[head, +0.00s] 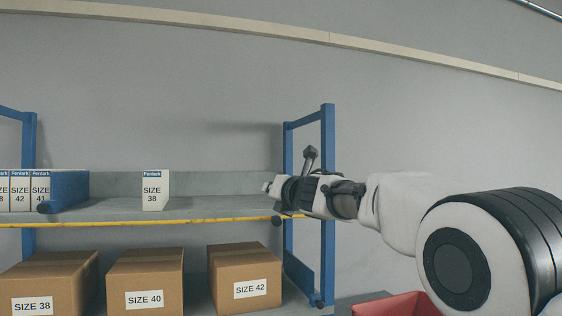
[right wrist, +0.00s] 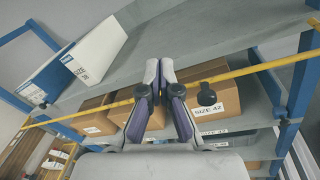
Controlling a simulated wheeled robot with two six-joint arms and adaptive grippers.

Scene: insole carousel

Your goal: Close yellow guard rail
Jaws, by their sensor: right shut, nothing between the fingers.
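The yellow guard rail (head: 150,224) is a thin bar running along the front of the upper grey shelf, near its front edge. It crosses the right wrist view (right wrist: 262,67) diagonally, passing behind my fingers. A black knob (head: 276,220) sits at the rail's right part; it also shows in the right wrist view (right wrist: 207,95). My right gripper (head: 267,187) is shut and empty, just above the rail's right end in the head view. In the right wrist view its fingertips (right wrist: 159,67) are together, left of the knob. Whether they touch the rail cannot be told.
A white SIZE 38 box (head: 155,190) stands on the upper shelf, with several more boxes (head: 18,192) at left beside a blue divider (head: 67,190). Cardboard boxes (head: 145,278) fill the lower shelf. A blue post (head: 328,200) stands at right. A red bin (head: 395,304) is at lower right.

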